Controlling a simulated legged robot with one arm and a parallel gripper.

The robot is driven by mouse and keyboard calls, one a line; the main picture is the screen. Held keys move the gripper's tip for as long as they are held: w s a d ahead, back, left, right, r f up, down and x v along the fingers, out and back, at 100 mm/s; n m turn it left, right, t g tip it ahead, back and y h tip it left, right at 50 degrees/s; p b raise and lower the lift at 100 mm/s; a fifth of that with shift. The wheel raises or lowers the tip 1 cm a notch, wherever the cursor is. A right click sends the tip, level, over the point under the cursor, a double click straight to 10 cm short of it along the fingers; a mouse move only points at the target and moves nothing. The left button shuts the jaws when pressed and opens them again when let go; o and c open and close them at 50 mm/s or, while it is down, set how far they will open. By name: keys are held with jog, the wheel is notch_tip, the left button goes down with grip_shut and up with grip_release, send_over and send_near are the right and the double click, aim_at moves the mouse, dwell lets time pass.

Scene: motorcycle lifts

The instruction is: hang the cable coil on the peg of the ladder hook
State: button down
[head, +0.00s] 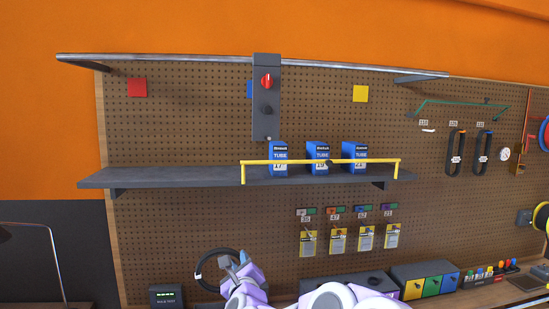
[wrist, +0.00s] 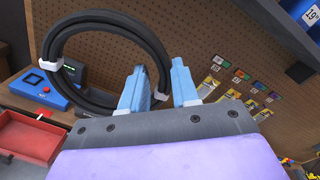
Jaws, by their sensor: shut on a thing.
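The cable coil (head: 199,276) is a black ring with white ties, low in the head view in front of the pegboard. My gripper (head: 238,262) is beside its right edge. In the wrist view, the coil (wrist: 100,22) stands up as a loop at the upper left, and its right side passes between the light-blue fingers of my gripper (wrist: 158,78), which are shut on it. I cannot identify the ladder hook or its peg for certain. A dark upright plate (head: 265,125) with a red knob and a dark round part hangs above the shelf.
A grey shelf (head: 130,178) with a yellow rail (head: 225,162) and blue tube boxes (head: 278,158) juts from the pegboard above my gripper. Black loops (head: 456,150) hang at right. A blue device (wrist: 38,88) and red tray (wrist: 28,135) lie left in the wrist view.

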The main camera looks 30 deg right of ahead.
jog(key=d+r+y+p, duration=0.1)
jog(key=d+r+p, duration=0.35)
jog(key=r, duration=0.45)
jog(key=d+r+y+p, duration=0.1)
jog(key=d+r+p, duration=0.2)
jog(key=d+r, duration=0.5)
jog(key=s+a+r+n+p, duration=0.1)
jog(key=s+r+p, duration=0.2)
jog(key=r, duration=0.4)
jog(key=s+a+r+p, duration=0.2)
jog(key=r, duration=0.6)
jog(key=w+d+f, duration=0.1)
jog(key=w+d, duration=0.1)
jog(key=d, duration=0.4)
jog(key=w+a, duration=0.2)
jog(key=a, duration=0.2)
jog(key=w+d+f+b, duration=0.1)
jog(key=w+d+b, duration=0.1)
jog(key=w, duration=0.4)
jog(key=shift+w+d+f+y, duration=0.2)
jog(key=shift+d+y, duration=0.2)
jog(key=shift+d, duration=0.5)
